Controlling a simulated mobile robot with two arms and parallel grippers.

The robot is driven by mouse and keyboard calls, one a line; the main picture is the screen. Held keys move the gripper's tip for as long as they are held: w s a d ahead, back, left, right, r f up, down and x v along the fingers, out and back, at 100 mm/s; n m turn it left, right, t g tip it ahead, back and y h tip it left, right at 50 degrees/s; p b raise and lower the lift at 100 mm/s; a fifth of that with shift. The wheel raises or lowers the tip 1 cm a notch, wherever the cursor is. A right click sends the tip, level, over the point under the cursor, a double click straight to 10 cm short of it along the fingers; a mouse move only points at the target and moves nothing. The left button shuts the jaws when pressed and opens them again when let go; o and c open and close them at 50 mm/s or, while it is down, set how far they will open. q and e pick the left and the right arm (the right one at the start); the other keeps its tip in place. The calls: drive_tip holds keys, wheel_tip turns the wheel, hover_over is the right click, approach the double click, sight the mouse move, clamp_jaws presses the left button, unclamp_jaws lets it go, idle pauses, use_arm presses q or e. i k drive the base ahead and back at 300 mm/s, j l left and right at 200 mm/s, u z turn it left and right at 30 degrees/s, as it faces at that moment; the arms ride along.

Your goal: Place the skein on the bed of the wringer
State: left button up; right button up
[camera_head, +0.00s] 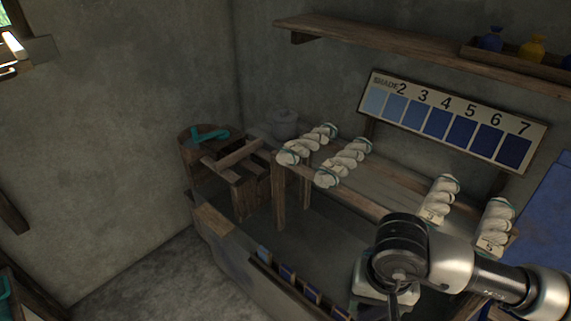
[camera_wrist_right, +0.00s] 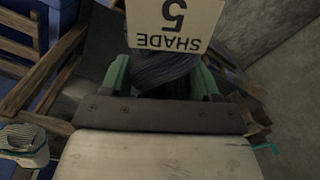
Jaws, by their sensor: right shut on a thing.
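My right gripper (camera_wrist_right: 161,78) has green fingers shut on a dark blue-grey skein (camera_wrist_right: 165,70) in the wrist view. A pale tag (camera_wrist_right: 175,20) reading "SHADE 5" hangs at the skein and hides part of it. In the head view my right arm comes in at lower right, and its wrist hides most of the gripper and the skein. A wooden frame (camera_head: 237,160) that may be the wringer stands left of centre, well left of my right gripper; its bed is hard to make out. My left gripper is not seen.
White skeins (camera_head: 343,162) lie on a wooden rack (camera_head: 385,181). A grade board (camera_head: 450,118) stands behind it, under a shelf (camera_head: 400,45). A tub (camera_head: 192,150) with a teal item stands at the left. Blue samples (camera_head: 287,272) line the front edge. Floor is clear at lower left.

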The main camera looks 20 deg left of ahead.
sight(255, 167)
drive_tip(key=j+z, duration=0.25)
drive_tip(key=j, duration=0.55)
drive_tip(key=j+z, duration=0.2)
drive_tip(key=j, duration=0.55)
drive_tip(key=k+j+z, duration=0.25)
drive_tip(key=j, duration=0.5)
drive_tip(key=i+j, duration=0.05)
drive_tip(key=i, duration=0.05)
